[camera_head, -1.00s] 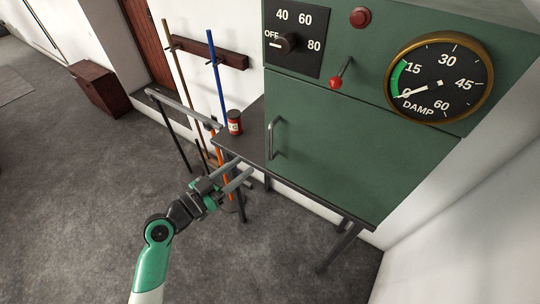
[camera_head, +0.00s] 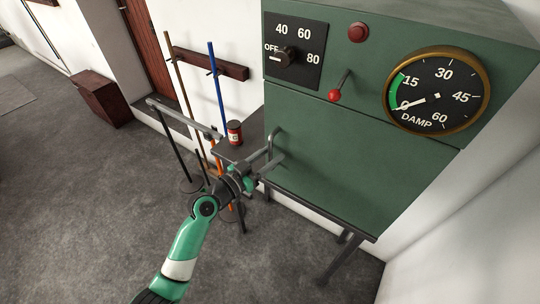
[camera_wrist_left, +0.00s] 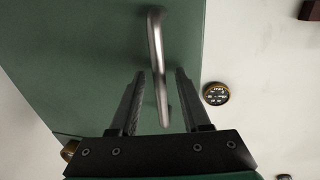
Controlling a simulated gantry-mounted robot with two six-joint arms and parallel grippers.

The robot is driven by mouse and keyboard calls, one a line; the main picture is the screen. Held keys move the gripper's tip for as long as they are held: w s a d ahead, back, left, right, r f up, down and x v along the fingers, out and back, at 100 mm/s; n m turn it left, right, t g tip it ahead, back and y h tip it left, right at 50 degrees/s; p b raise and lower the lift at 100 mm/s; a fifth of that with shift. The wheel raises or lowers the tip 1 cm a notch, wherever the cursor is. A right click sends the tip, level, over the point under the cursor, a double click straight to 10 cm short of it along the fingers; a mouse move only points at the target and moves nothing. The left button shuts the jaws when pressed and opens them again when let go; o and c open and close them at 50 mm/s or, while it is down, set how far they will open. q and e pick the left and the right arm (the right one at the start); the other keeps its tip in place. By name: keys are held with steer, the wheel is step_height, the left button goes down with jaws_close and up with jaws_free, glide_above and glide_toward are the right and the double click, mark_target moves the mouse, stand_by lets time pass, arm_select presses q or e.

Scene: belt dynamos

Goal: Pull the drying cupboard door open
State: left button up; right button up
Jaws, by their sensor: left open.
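The drying cupboard door (camera_head: 350,180) is a flat green panel, and it looks shut in the head view. Its metal bar handle (camera_head: 270,144) stands upright near the door's left edge. My left gripper (camera_head: 276,161) is open at the lower part of the handle. In the left wrist view the handle (camera_wrist_left: 157,60) runs down between the two open fingers of the left gripper (camera_wrist_left: 160,82). I cannot tell whether a finger touches it. My right gripper is not in view.
Above the door are a dial knob (camera_head: 286,57), a red-tipped lever (camera_head: 337,90), a red button (camera_head: 358,33) and a damp gauge (camera_head: 437,92). A red tin (camera_head: 234,132) stands on the dark bench left of the cupboard, near several upright poles.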

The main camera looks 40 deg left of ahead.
arm_select(q)
jaws_close()
stand_by(1.3)
